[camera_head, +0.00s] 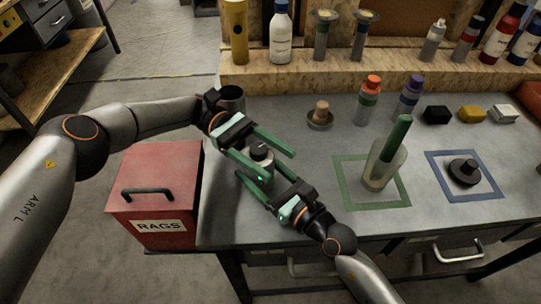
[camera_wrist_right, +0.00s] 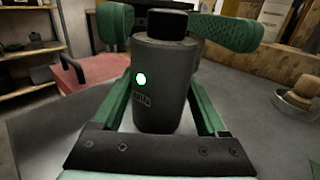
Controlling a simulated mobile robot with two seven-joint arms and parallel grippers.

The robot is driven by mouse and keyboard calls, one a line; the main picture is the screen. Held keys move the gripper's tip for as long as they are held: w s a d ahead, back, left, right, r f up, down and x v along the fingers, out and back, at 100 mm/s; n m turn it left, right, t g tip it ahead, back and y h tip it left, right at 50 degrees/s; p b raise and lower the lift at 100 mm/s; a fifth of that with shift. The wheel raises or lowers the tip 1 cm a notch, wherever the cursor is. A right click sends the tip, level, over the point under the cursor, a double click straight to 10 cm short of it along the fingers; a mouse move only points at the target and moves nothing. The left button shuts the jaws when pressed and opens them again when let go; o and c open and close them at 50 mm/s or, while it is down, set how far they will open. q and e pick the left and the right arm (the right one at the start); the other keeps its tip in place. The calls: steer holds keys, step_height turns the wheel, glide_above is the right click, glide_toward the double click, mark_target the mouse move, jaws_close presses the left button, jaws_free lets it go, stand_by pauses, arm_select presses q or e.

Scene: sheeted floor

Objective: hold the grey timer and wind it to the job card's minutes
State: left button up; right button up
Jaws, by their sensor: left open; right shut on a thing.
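The grey timer (camera_head: 261,163) is upright near the table's left front part. In the right wrist view the timer (camera_wrist_right: 160,85) shows a dark body, a black knob on top, a lit green lamp and a small label. My right gripper (camera_head: 259,171) is shut on the timer's body, one finger on each side. My left gripper (camera_head: 280,167) is open, its green fingers at knob height on either side of the knob, apart from it. These fingers also show in the right wrist view. I cannot make out a job card or the dial's setting.
A red rags box (camera_head: 155,190) stands left of the table. Bottles (camera_head: 369,100) and a wooden shelf (camera_head: 330,77) line the back.

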arm_select(q)
steer(key=shift+r, duration=0.15)
step_height(320, 180, up, 10)
stand_by(0.5)
